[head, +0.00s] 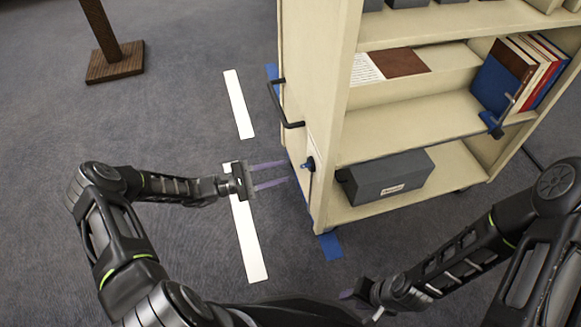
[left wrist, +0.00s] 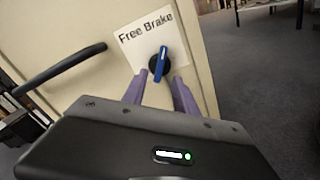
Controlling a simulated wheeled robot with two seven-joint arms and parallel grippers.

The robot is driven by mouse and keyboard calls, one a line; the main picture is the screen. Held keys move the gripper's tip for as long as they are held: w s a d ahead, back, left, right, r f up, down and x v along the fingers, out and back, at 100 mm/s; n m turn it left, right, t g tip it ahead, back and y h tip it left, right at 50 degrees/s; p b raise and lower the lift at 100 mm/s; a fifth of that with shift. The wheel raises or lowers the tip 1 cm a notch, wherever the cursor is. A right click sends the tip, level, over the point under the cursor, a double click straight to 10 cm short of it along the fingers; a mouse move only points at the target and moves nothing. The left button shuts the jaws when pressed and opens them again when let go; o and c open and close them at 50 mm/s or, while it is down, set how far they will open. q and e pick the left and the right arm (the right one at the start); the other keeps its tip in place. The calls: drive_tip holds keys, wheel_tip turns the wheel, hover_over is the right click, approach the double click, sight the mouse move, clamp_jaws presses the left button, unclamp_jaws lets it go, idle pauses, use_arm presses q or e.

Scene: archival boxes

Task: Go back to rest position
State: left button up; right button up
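The beige shelf cart (head: 318,60) stands at the right in the head view. On its end panel is a blue brake knob (head: 308,164), which also shows in the left wrist view (left wrist: 160,64) under a "Free Brake" label (left wrist: 146,35). My left gripper (head: 286,171) points at this panel with its purple fingers (left wrist: 160,88) spread and nothing between them. The knob lies just beyond the fingertips, with a small gap in the head view. My right gripper (head: 360,303) is low in the head view, partly hidden, in front of the cart.
A black handle (head: 290,122) sticks out from the cart's end panel. The shelves hold books (head: 510,75) and a grey archival box (head: 388,178). White strips (head: 240,105) and blue tape (head: 330,245) mark the carpet. A brown post base (head: 115,62) stands back left. The left floor is open.

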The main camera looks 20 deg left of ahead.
use_arm(q)
drive_tip(key=shift+v, duration=1)
